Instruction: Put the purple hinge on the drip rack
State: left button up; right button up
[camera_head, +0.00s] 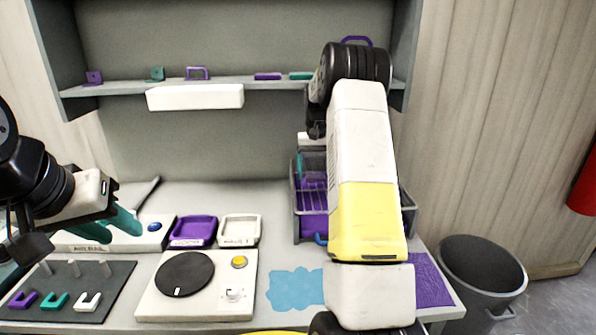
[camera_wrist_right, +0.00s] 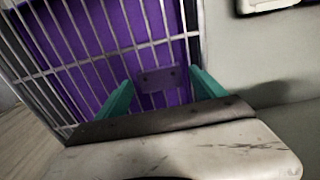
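A purple hinge (camera_wrist_right: 160,80) with small holes shows between the teal fingertips of my right gripper (camera_wrist_right: 162,78) in the right wrist view. The fingers look closed on its two sides. The purple-floored wire drip rack (camera_head: 297,212) is right behind the hinge, and its bars (camera_wrist_right: 95,48) fill the upper left of the wrist view. Whether the hinge touches the rack is unclear. In the head view my right arm hides most of the rack and the hinge. My left gripper (camera_head: 118,228) is at the left, its teal fingers apart with nothing seen between them.
A shelf (camera_head: 125,88) holds another purple hinge (camera_head: 93,77), a teal hinge (camera_head: 155,74) and other parts. Purple (camera_head: 194,232) and white (camera_head: 240,230) trays stand left of the rack. A turntable device (camera_head: 205,285) and blue spill (camera_head: 295,290) are in front. A bin (camera_head: 482,275) stands right.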

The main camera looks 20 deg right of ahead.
aim_at(315, 176)
jog(key=shift+r, duration=0.15)
notch_tip(315, 176, up, 12)
jog(key=s+a+r+t, duration=0.1)
jog(key=s+a+r, duration=0.3)
jog(key=s+r, duration=0.2)
jog(key=s+a+r+n+t+y, duration=0.15)
jog(key=s+a, duration=0.35)
jog(key=s, duration=0.5)
jog(key=s+a+n+t, duration=0.1)
jog(key=s+a+t, duration=0.1)
jog(key=s+a, duration=0.55)
jog(key=s+a+f+n+t, duration=0.1)
jog(key=s+f, duration=0.4)
jog(key=s, duration=0.6)
jog(key=shift+s+a+t+y, duration=0.15)
jog(key=shift+a+t+y, duration=0.2)
jog(key=shift+f, duration=0.1)
